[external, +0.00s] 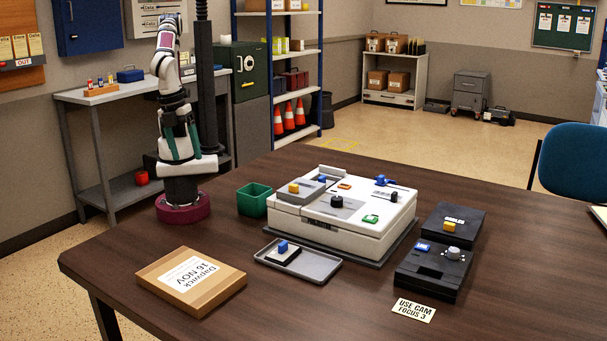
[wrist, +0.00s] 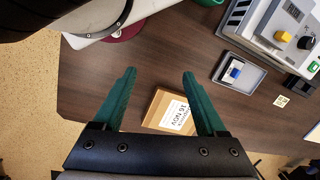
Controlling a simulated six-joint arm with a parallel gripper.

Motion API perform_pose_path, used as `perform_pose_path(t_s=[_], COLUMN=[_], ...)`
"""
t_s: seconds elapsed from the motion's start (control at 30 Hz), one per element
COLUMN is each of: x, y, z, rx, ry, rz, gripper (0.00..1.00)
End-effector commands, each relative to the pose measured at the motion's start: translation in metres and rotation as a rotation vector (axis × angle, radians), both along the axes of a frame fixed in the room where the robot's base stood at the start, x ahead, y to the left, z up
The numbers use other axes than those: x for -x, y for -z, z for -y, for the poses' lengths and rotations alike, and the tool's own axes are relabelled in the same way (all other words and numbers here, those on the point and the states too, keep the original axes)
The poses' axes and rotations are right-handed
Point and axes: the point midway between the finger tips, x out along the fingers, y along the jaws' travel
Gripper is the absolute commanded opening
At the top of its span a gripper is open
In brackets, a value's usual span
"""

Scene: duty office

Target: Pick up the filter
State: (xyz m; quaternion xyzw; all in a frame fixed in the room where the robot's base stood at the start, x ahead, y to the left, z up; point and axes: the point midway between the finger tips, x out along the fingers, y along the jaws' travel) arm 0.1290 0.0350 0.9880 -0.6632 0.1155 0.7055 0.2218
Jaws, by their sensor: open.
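The block also shows in the wrist view (wrist: 235,72), right of my gripper. My gripper (wrist: 158,72) is open and empty, its two green fingers apart.
A white machine (external: 345,238) with knobs and a yellow-topped block stands behind the tray. A green bin (external: 254,199) is at its left, and black control boxes (external: 432,272) are at its right. A cardboard parcel (external: 191,281) lies front left. The front table edge is clear.

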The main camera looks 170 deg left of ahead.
Motion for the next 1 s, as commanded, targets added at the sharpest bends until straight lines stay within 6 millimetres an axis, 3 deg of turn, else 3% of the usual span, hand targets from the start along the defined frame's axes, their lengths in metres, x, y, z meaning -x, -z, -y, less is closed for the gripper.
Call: perform_pose_path(t_s=[0.1, 0.23, 0.33, 0.43, 0.53, 0.7, 0.77, 1.0], x=[0.001, -0.012, -0.051, -0.094, -0.122, -0.137, -0.141, -0.161], y=[0.009, 0.027, 0.043, 0.074, 0.11, 0.143, 0.149, 0.175], z=[-0.018, -0.075, -0.108, -0.113, -0.104, -0.095, -0.104, -0.163], rx=[-0.099, -0.452, -0.742, -0.933, -1.016, -1.041, -1.04, -1.038], ry=[0.031, 0.215, 0.48, 0.781, 1.026, 1.211, 1.215, 1.21], rz=[-0.097, -0.358, -0.496, -0.547, -0.549, -0.534, -0.535, -0.533], gripper=[0.74, 0.74, 0.74, 0.74, 0.74, 0.74, 0.74, 0.74])
